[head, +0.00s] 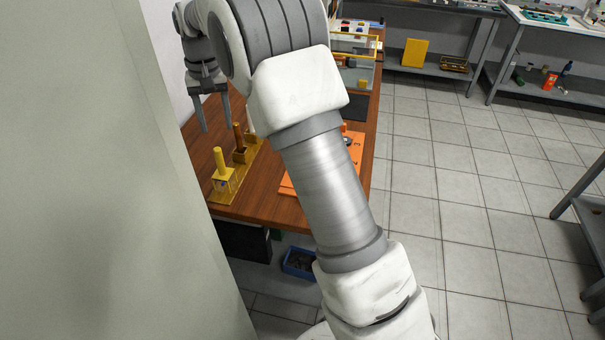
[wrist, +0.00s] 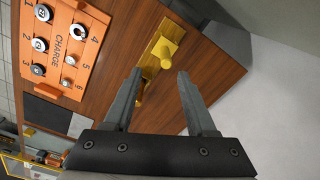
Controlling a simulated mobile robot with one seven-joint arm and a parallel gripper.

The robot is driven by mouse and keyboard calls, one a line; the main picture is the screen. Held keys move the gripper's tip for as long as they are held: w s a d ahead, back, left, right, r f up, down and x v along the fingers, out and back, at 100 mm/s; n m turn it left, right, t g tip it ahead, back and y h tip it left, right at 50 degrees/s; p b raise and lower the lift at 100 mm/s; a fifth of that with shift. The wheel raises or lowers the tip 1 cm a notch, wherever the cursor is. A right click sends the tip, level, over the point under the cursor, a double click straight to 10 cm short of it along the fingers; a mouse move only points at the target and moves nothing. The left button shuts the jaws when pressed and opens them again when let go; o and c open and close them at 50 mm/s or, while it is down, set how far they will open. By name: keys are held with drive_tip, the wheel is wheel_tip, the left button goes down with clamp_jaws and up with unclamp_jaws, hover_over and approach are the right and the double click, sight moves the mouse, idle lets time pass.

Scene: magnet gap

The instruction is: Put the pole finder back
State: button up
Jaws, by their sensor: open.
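I cannot tell for sure which thing is the pole finder. A yellow-handled tool (head: 219,158) stands upright in a yellow block at the near end of a yellow base strip (head: 228,194) on the wooden bench. A brown-handled tool (head: 239,136) stands upright in a holder farther along the strip. My gripper (head: 213,118) is open and empty, above and to the left of the brown-handled tool in the head view. In the wrist view my gripper (wrist: 160,76) has its fingers apart, with yellow parts of the strip (wrist: 164,50) beyond them; the left finger hides some of it.
An orange board (wrist: 62,48) marked CHARGE, with numbered places and several round pieces, lies on the wooden bench (head: 268,208). A dark mat (wrist: 46,112) lies beside it. A wall stands close on the left. My arm hides the bench's middle in the head view.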

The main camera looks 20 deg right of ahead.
drive_tip(key=s+d+r+t, duration=0.1)
drive_tip(key=s+d+r, duration=0.3)
drive_tip(key=s+r, duration=0.3)
drive_tip(key=s+d+r+t, duration=0.25)
drive_tip(key=s+r, duration=0.25)
drive_tip(key=s, duration=0.5)
drive_tip(key=s+d+f+t, duration=0.1)
drive_tip(key=s+d, duration=0.1)
drive_tip(key=s, duration=0.6)
drive_tip(key=s+d+f+n, duration=0.1)
drive_tip(key=s+d+f, duration=0.1)
drive_tip(key=s, duration=0.7)
drive_tip(key=shift+s+d+f+t, duration=0.15)
drive_tip(key=shift+s+d+t, duration=0.1)
drive_tip(key=shift+t, duration=0.1)
